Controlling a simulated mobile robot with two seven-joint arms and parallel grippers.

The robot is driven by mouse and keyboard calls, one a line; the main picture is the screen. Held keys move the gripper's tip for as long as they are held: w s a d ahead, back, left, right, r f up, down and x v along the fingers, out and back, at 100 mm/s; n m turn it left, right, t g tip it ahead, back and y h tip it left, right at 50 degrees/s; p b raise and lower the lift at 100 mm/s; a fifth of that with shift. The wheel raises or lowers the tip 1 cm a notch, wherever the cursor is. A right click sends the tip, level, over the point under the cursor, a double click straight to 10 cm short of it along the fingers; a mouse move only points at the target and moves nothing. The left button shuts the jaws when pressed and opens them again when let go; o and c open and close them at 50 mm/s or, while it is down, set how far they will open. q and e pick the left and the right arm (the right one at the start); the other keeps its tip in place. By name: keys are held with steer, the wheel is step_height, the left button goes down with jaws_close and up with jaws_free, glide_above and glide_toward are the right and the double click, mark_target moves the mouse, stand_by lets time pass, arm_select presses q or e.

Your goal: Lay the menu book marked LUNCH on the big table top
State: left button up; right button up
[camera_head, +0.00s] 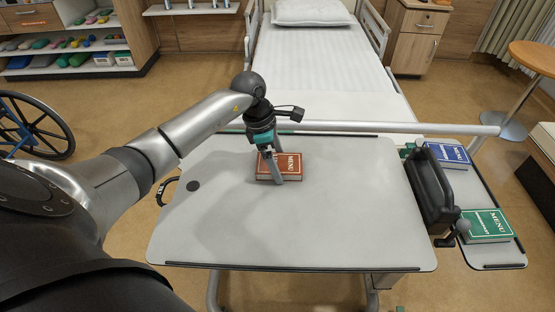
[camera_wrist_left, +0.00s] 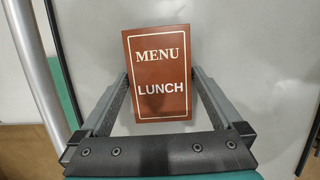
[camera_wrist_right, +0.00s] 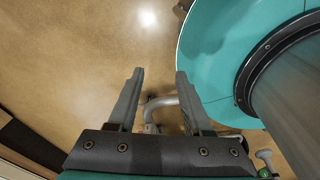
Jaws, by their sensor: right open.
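The brown menu book marked LUNCH (camera_wrist_left: 160,72) shows face up between my left fingers in the left wrist view. In the head view this brown book (camera_head: 291,168) is over the middle of the big table top (camera_head: 340,225), very low over it or resting on it; I cannot tell which. My left gripper (camera_head: 276,171) is shut on the book, its fingers against two opposite edges (camera_wrist_left: 161,78). One finger crosses part of the cover in the head view. My right gripper (camera_wrist_right: 158,75) is open and empty in the right wrist view, above the floor.
A blue menu book (camera_head: 448,155) and a green menu book (camera_head: 486,226) lie on the narrow side top (camera_head: 494,257) at the right. A dark upright part (camera_head: 430,188) stands between the tops. The big top is bare around the brown book. A bed (camera_head: 315,65) is behind.

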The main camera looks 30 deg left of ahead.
steer(key=shift+a, duration=0.1)
arm_select(q)
steer(key=shift+r, duration=0.2)
steer(key=p+v, duration=0.2)
steer(key=v, duration=1)
arm_select(e)
steer(key=shift+s+a+r, duration=0.85)
steer(key=shift+s+r, duration=0.05)
steer(key=shift+r, duration=0.2)
arm_select(q)
steer(key=shift+f, duration=0.1)
arm_select(e)
steer(key=shift+d, duration=0.2)
